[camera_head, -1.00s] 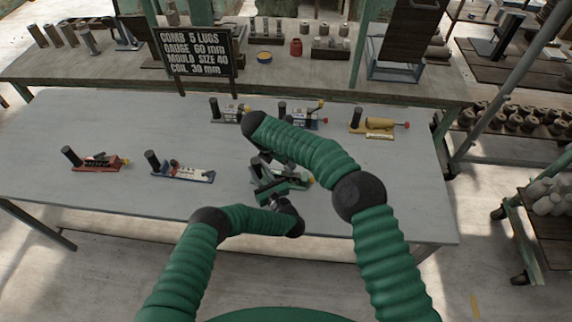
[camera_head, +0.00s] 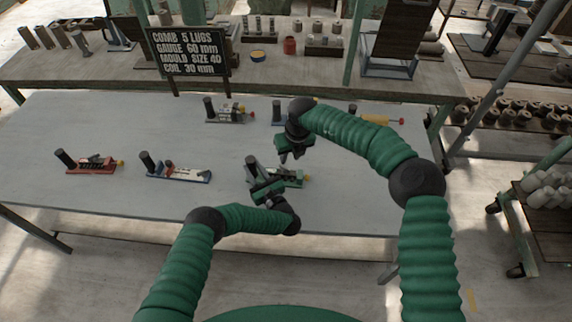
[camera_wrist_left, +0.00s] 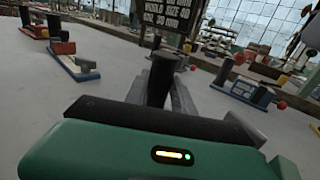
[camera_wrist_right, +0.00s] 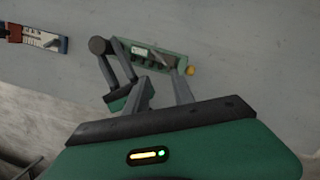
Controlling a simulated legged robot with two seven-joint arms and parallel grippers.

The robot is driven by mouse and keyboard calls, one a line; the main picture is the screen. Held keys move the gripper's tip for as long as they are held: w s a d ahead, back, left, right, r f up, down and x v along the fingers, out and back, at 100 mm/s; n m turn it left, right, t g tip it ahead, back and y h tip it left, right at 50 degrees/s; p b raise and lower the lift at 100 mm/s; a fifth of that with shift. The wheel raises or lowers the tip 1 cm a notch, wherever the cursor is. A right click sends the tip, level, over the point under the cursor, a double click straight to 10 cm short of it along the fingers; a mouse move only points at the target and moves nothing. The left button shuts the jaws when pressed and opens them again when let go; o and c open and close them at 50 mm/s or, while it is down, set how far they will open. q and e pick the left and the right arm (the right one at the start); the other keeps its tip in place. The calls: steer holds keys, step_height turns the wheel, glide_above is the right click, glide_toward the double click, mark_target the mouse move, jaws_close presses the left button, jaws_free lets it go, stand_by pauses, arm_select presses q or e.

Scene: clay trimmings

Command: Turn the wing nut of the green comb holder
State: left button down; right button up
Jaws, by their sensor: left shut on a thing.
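The green comb holder (camera_head: 290,178) lies on the grey table in front of me. It has a black upright post at its left end and a yellow-orange knob at its right end. My left gripper (camera_head: 254,176) is shut on the post, which stands between its fingers in the left wrist view (camera_wrist_left: 160,82). In the right wrist view the holder (camera_wrist_right: 152,58) lies beyond my right fingers, with small dark parts along it. I cannot tell the wing nut clearly. My right gripper (camera_head: 290,156) is open and empty, above and behind the holder.
A blue holder (camera_head: 180,173) and a red holder (camera_head: 92,164) stand to the left. A grey holder (camera_head: 230,113) and a yellow one (camera_head: 376,119) stand at the back. A black sign (camera_head: 187,52) gives comb settings. The table's right front is clear.

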mark_target(287, 168)
steer(key=w+f+n, duration=0.1)
steer(key=f+n, duration=0.1)
steer(key=f, duration=0.1)
steer(key=w+f+n+y, duration=0.1)
steer(key=f+n, duration=0.1)
steer(key=f, duration=0.1)
steer(key=w+a+f+n+y, duration=0.1)
steer(key=f+n, duration=0.1)
steer(key=f, duration=0.1)
steer(key=shift+a+f+n, duration=0.1)
steer(key=shift+f+n, duration=0.15)
steer(key=shift+n, duration=0.05)
steer(key=shift+c, duration=0.4)
jaws_close()
steer(key=shift+w, duration=0.1)
